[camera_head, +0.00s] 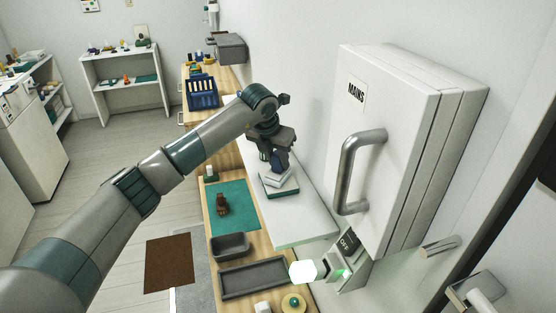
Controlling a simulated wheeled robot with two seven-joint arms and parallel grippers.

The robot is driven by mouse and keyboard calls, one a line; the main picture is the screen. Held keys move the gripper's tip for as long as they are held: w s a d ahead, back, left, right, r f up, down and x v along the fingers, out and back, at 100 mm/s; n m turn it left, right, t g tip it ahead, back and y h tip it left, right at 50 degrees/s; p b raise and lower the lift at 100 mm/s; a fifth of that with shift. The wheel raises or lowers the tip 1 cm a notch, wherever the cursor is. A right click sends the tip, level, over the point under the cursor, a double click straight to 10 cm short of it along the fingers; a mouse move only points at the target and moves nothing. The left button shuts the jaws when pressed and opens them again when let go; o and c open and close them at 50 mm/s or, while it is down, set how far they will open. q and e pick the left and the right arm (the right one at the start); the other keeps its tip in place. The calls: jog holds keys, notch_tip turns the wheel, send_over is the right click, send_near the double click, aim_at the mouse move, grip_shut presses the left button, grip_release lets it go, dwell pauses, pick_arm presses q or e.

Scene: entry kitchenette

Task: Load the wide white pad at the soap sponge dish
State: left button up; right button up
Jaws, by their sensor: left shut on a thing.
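My left gripper (273,160) reaches over the white ledge along the wall. My right gripper is not in view.
A white wall box (388,150) with a large handle juts out right of the ledge. The wooden counter holds a teal mat (240,205), a brown figure (222,204) and dark trays (252,278).

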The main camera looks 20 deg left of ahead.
pick_arm(q)
jog(key=shift+r+p, duration=0.35)
jog(key=shift+r, duration=0.4)
jog(key=shift+r+p, duration=0.85)
jog(key=shift+r, duration=1.85)
jog(key=shift+s+d+f+m+h, duration=0.2)
jog(key=shift+s+m, duration=0.15)
jog(key=shift+m, duration=0.15)
jog(key=shift+s+d+f+m+h, duration=0.1)
jog(key=shift+s+d+m+h, duration=0.1)
jog(key=shift+s+m, duration=0.25)
jog(key=s+f+m+g+b, duration=0.1)
jog(key=s+f+m+g, duration=0.2)
jog(key=s+m, duration=0.7)
jog(key=s+f+m+g+y+b, duration=0.1)
jog(key=s+f+m+g, duration=0.1)
jog(key=s+m, duration=0.8)
jog(key=s+d+f+m+g+b, duration=0.1)
jog(key=s+f+m+g, duration=0.2)
jog(key=s+m, duration=0.7)
jog(key=shift+s+f+m+g+y, duration=0.3)
jog(key=shift+m+g, duration=0.2)
jog(key=shift+m, duration=0.45)
